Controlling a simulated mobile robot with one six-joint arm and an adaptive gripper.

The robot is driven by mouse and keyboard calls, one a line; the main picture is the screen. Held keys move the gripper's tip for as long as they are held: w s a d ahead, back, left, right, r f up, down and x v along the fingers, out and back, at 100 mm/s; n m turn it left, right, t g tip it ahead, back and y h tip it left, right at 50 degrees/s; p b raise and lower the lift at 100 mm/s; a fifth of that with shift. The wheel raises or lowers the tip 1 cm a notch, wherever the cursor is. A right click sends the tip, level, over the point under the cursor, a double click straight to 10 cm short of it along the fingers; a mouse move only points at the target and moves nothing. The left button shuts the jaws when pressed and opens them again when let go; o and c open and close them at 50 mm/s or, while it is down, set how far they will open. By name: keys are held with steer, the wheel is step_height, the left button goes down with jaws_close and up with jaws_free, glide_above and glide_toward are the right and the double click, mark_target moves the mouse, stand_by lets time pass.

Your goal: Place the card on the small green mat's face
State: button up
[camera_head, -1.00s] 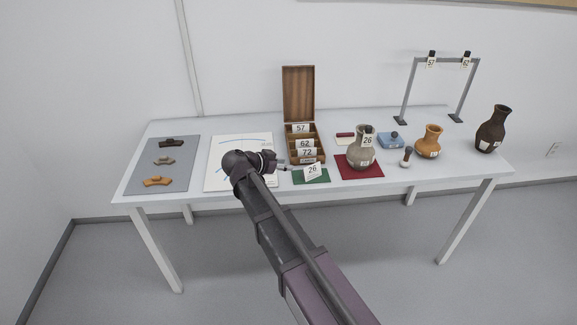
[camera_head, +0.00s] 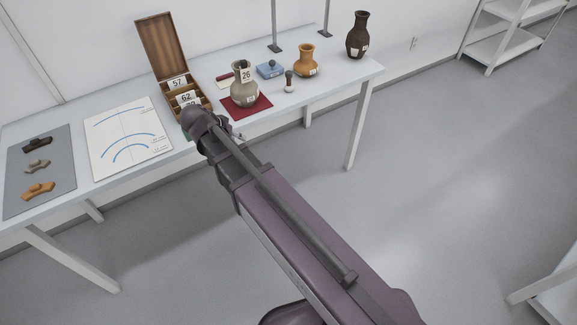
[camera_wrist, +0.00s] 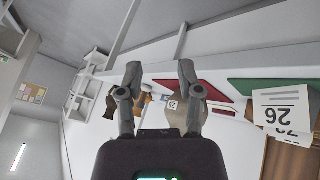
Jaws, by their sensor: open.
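The white folded card (camera_wrist: 283,108) with the number 26 is at the right of the wrist view, which is upside down. Its lower edge meets the small green mat (camera_wrist: 240,86), and it appears to stand on it. In the head view my arm hides the card and nearly all of the mat; only a sliver of green (camera_head: 187,134) shows. My gripper (camera_wrist: 160,73) is open, with nothing held between its fingers. The card is apart from the fingers, to their right in the wrist view.
A grey jar (camera_head: 243,95) tagged 26 stands on a red mat (camera_head: 262,108). A wooden box (camera_head: 163,48) holds numbered cards. A blue box (camera_head: 270,70), an orange jar (camera_head: 306,61) and a dark jar (camera_head: 359,36) stand farther right. Sherds lie on a grey mat (camera_head: 58,163).

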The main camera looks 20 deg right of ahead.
steer(key=s+d+f+n+g+y, duration=0.1)
steer(key=s+d+n+g+y, duration=0.1)
steer(key=s+d, duration=0.4)
steer(key=s+d+f+n+g+y, duration=0.1)
steer(key=s+d+f+n+y, duration=0.1)
steer(key=s+d, duration=0.5)
steer(key=shift+d+f+n+g+y, duration=0.2)
steer(key=shift+n+g+y, duration=0.25)
steer(key=shift+y, duration=0.65)
steer(key=shift+w, duration=0.1)
